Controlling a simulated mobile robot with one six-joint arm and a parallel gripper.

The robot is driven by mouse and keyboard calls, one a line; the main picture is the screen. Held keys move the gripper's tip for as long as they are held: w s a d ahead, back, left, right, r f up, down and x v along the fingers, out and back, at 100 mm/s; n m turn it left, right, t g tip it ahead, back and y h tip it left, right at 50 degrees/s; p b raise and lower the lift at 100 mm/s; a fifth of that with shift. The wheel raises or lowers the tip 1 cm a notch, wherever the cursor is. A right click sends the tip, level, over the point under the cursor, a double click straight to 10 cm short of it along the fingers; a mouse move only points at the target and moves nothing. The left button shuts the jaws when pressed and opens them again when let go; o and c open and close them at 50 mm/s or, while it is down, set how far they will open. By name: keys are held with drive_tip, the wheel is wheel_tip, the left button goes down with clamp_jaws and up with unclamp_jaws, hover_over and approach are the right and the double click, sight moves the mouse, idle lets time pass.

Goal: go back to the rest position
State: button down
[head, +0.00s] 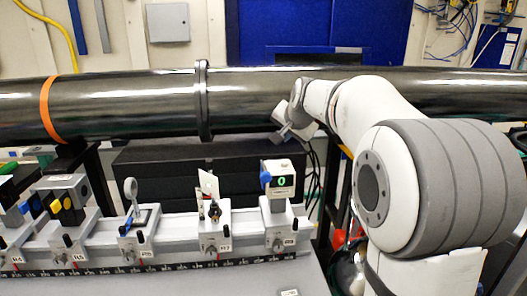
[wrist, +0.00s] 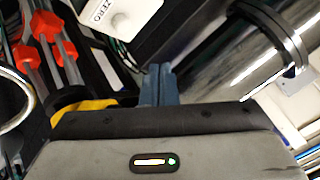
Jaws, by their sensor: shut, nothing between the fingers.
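My gripper (head: 286,135) is at the end of my arm, in front of the large dark pipe in the head view, behind and above the right end of the optical rail. In the wrist view its blue-grey fingers (wrist: 158,84) are together with nothing between them. My arm reaches in from the right and hides part of the pipe.
The dark pipe (head: 130,105) crosses the whole head view. The rail (head: 170,245) carries several mounts and a detector with a green display (head: 281,183). The wrist view shows a white box marked ZERO (wrist: 125,14), red-orange parts (wrist: 56,50) and the pipe's flange (wrist: 270,28).

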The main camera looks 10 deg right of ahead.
drive_tip(key=s+f+n+g, duration=0.2)
drive_tip(key=s+f, duration=0.3)
drive_tip(key=s, duration=0.7)
drive_tip(key=s+a+f+n+g, duration=0.1)
drive_tip(key=s+f, duration=0.5)
drive_tip(key=s, duration=0.6)
drive_tip(key=s+f+n+g+h, duration=0.1)
drive_tip(key=s+f+n+g, duration=0.2)
drive_tip(key=s, duration=1)
wheel_tip(320, 180, down, 3)
drive_tip(key=shift+a+f+n, duration=0.1)
drive_tip(key=shift+a+n, duration=0.15)
drive_tip(key=shift+n, duration=0.65)
drive_tip(key=c, duration=2.2)
unclamp_jaws()
